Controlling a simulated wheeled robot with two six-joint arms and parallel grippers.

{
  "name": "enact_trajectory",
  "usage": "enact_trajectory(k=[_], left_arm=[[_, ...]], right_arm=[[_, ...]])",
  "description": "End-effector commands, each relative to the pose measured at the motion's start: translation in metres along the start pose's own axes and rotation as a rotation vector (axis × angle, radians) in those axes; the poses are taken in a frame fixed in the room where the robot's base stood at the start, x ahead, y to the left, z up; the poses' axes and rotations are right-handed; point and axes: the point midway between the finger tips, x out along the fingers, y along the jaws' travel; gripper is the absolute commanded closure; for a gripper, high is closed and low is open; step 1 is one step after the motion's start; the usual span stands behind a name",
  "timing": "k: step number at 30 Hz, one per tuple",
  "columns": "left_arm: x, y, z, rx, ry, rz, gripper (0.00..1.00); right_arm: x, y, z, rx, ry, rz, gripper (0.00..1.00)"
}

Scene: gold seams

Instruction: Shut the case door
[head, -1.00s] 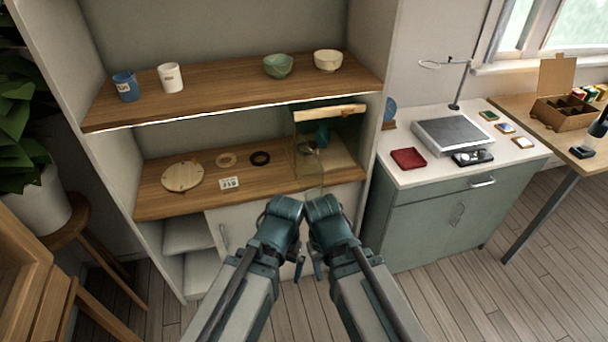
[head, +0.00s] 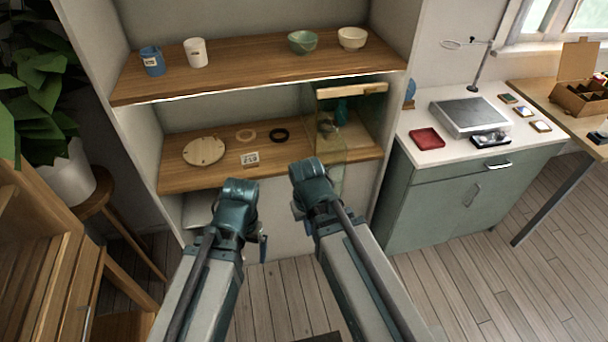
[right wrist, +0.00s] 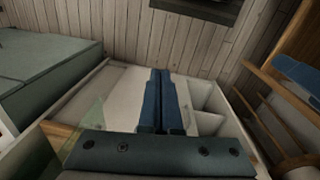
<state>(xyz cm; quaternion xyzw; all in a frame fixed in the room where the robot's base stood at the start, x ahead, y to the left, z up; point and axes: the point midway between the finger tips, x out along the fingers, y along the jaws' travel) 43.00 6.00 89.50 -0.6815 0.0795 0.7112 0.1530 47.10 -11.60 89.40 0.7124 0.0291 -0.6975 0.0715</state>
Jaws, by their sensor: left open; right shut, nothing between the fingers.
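The display case (head: 352,90) is a glass box with a pale wooden top strip, at the right end of the lower shelf. A greenish pane, likely this door, also shows in the right wrist view (right wrist: 84,126). My right gripper (head: 296,210) is in front of the shelf, left of the door; its fingers are shut and empty in the right wrist view (right wrist: 160,78). My left gripper (head: 263,246) is open, further left and apart from the case.
The lower shelf (head: 180,178) also holds a round wooden board (head: 204,151), two rings and a small card (head: 250,159). Cups and bowls stand on the upper shelf (head: 250,78). A green cabinet (head: 440,205) stands right of the shelf. Floor in front is clear.

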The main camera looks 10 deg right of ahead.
Motion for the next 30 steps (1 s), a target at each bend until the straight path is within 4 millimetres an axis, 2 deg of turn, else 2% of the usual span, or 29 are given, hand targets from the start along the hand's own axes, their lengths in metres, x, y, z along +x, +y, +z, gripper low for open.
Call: enact_trajectory(k=[3,7,12,18,21,24,30], left_arm=[[-0.009,-0.001,0.001,0.0,0.0,0.0,0.0],[-0.01,-0.001,0.001,0.0,0.0,0.0,0.0],[-0.011,-0.001,0.001,0.0,0.0,0.0,0.0],[-0.011,-0.001,0.001,0.0,0.0,0.0,0.0],[-0.011,-0.001,0.001,0.0,0.0,0.0,0.0],[-0.011,-0.001,0.001,0.0,0.0,0.0,0.0],[-0.008,-0.001,0.001,0.0,0.0,0.0,0.0]], right_arm=[[-0.007,0.029,-0.027,0.095,0.033,0.032,1.0],[-0.011,0.045,-0.064,0.184,0.081,0.134,1.0],[-0.021,0.044,-0.104,0.248,0.15,0.26,1.0],[-0.036,0.029,-0.149,0.299,0.255,0.39,1.0],[-0.045,0.019,-0.166,0.318,0.307,0.439,1.0],[-0.05,0.013,-0.175,0.331,0.34,0.465,1.0],[-0.049,0.014,-0.176,0.336,0.349,0.473,1.0]])
